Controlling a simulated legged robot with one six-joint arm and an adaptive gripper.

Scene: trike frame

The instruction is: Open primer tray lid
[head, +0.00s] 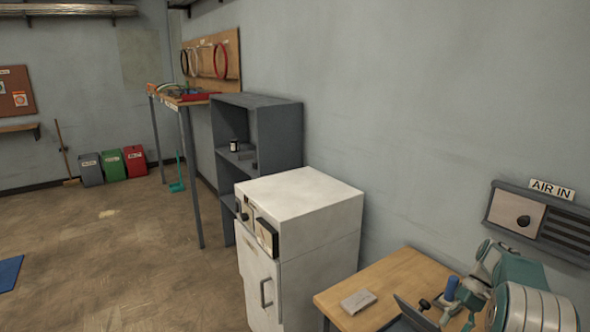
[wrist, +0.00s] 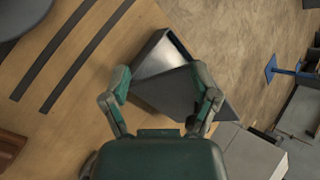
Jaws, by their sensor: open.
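In the wrist view a grey metal tray (wrist: 158,54) sits on the wooden bench top, just beyond my gripper. A flat dark grey panel, which looks like its lid (wrist: 172,92), covers the near part and reaches between my fingers. Some of the tray's inside shows past it; the lid's exact tilt is hard to tell. My gripper (wrist: 163,76) is open and empty, one finger on each side of the panel. I cannot tell whether either finger touches it. In the head view my green arm is over the bench at the lower right, and a dark panel (head: 414,313) stands beside it.
The wooden bench top (head: 385,283) holds a small grey block (head: 358,302). A white cabinet (head: 300,195) stands left of the bench. Behind it is a grey shelf unit (head: 270,120). An AIR IN wall panel (head: 540,220) is near my arm. The floor at left is mostly clear.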

